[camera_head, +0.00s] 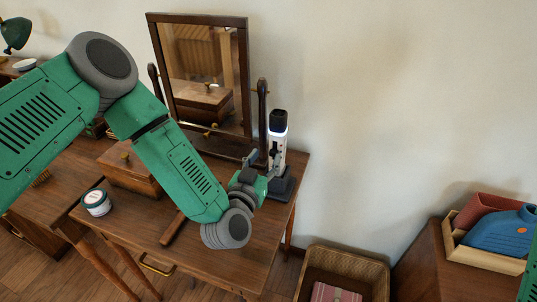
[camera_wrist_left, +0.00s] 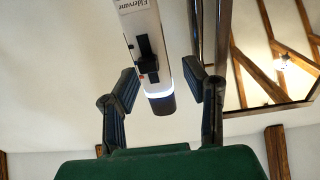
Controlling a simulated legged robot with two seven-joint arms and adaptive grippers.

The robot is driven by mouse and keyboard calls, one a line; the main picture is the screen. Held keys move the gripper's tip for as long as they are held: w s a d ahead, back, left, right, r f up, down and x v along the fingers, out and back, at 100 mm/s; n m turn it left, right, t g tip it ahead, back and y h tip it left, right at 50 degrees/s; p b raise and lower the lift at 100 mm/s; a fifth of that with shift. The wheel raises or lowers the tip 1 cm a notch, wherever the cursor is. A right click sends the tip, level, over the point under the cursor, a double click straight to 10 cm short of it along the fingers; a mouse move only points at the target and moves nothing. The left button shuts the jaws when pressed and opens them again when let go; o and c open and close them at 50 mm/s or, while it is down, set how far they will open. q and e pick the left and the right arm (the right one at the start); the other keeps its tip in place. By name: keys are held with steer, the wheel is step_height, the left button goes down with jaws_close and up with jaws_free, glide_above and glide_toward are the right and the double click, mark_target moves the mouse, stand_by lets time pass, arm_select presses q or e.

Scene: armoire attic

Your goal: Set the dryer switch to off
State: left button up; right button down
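The dryer (camera_head: 277,150) is a white upright cylinder with a dark top and a bright glowing ring below it. It stands in a dark base (camera_head: 281,186) at the right end of the dressing table. In the left wrist view the dryer (camera_wrist_left: 151,75) appears upside down, with a black switch (camera_wrist_left: 147,58) on its white body. My left gripper (camera_head: 265,160) is close in front of the dryer. In the wrist view its fingers (camera_wrist_left: 160,85) are apart, one on each side of the dryer's lower-pictured part; contact cannot be told. My right gripper is out of view.
A framed mirror (camera_head: 204,75) stands behind, its post close to the dryer. A wooden box (camera_head: 128,170), a white jar (camera_head: 97,202) and a wooden stick (camera_head: 173,229) lie on the table (camera_head: 228,262). An open bin (camera_head: 345,262) and a cabinet (camera_head: 432,265) stand at right.

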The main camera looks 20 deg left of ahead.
arm_select(q)
steer(key=shift+w, duration=0.5)
steer(key=shift+w+d, duration=0.2)
steer(key=shift+w, duration=0.05)
steer(key=shift+w+d+r, duration=0.1)
steer(key=shift+d, duration=0.9)
steer(key=shift+c, duration=1.2)
steer(key=c, duration=0.7)
steer(key=shift+a, duration=0.85)
jaws_close()
steer(key=shift+f, duration=0.3)
steer(key=shift+d+f+b, duration=0.25)
steer(key=shift+f+b, duration=0.05)
steer(key=shift+f, duration=0.2)
steer(key=shift+d+f+b, duration=0.25)
steer(key=shift+f+b, duration=0.05)
steer(key=shift+f, duration=0.15)
steer(key=o, duration=0.9)
jaws_free()
steer(key=shift+a, duration=0.1)
steer(key=shift+o, duration=0.2)
steer(key=shift+a, duration=0.3)
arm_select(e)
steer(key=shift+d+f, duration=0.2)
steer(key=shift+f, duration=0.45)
